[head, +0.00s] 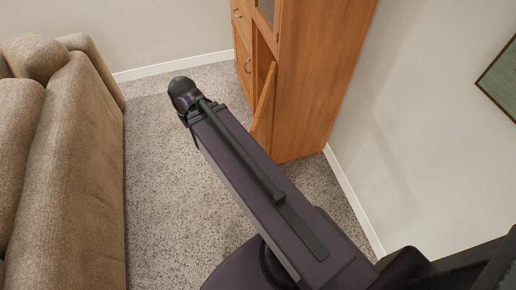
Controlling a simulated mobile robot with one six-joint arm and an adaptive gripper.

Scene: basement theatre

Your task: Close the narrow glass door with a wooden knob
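A tall wooden cabinet (322,70) stands against the right wall in the head view. A narrow dark glass pane in a wooden frame (267,9) shows at the top edge, cut off by the picture; I cannot tell whether it is open or closed. Lower down, a wooden door panel (265,98) stands ajar, seen nearly edge-on, partly behind my arm. No wooden knob is visible. My arm reaches from the lower right towards the upper left, in front of the cabinet's foot. My gripper is not visible.
A brown sofa (75,160) fills the left side. Speckled carpet (165,200) lies free between sofa and cabinet. Other cabinet fronts with curved handles (247,65) show at the top. A framed picture (500,80) hangs on the right wall.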

